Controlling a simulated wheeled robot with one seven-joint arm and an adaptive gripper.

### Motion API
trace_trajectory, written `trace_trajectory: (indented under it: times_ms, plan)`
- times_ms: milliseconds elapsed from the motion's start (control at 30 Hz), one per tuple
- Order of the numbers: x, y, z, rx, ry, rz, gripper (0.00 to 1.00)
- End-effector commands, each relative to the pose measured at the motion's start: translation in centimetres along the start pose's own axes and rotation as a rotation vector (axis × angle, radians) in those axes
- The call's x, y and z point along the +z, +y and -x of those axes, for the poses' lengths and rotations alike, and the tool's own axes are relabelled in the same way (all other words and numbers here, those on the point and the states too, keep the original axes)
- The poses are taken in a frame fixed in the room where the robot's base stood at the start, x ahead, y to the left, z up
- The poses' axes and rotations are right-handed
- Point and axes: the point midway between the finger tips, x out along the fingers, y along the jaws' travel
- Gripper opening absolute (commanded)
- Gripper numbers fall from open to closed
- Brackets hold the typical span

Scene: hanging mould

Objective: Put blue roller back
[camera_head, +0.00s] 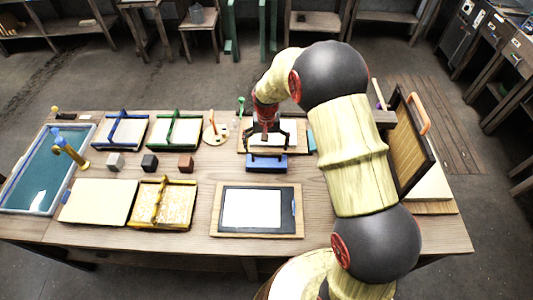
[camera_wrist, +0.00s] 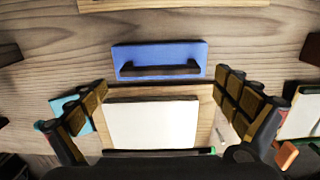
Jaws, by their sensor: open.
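A blue rectangular block with a dark bar-shaped handle (camera_head: 262,168) lies on the table just in front of my gripper (camera_head: 267,147). In the wrist view, this blue block (camera_wrist: 160,55) lies just beyond the fingertips, flat and apart from both fingers. My gripper (camera_wrist: 163,88) is open, its two fingers spread wide and empty, above a white sheet on a wooden board (camera_wrist: 152,123). At the left, a blue-edged tray (camera_head: 122,132) has a blue bar across it. I cannot tell for certain which blue thing is the roller.
A green-edged tray (camera_head: 175,131), a yellow-edged tray (camera_head: 163,215) and several small cubes stand left of my gripper. A blue-green basin (camera_head: 38,180) is at the far left. A black frame with a white sheet (camera_head: 252,208) lies in front. An upright mould screen (camera_head: 404,145) stands right.

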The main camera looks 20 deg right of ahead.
Motion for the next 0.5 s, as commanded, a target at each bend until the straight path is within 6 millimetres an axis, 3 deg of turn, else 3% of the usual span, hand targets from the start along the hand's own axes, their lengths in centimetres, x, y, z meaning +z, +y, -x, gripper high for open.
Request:
trace_trajectory:
  times_ms: [33,200,500]
  plan:
    - [0.0,0.0,1.4,-0.001,0.002,0.000,1.00]
    - [0.0,0.0,4.3,0.000,0.001,0.000,1.00]
    - [0.2,0.1,7.5,-0.003,0.010,0.005,1.00]
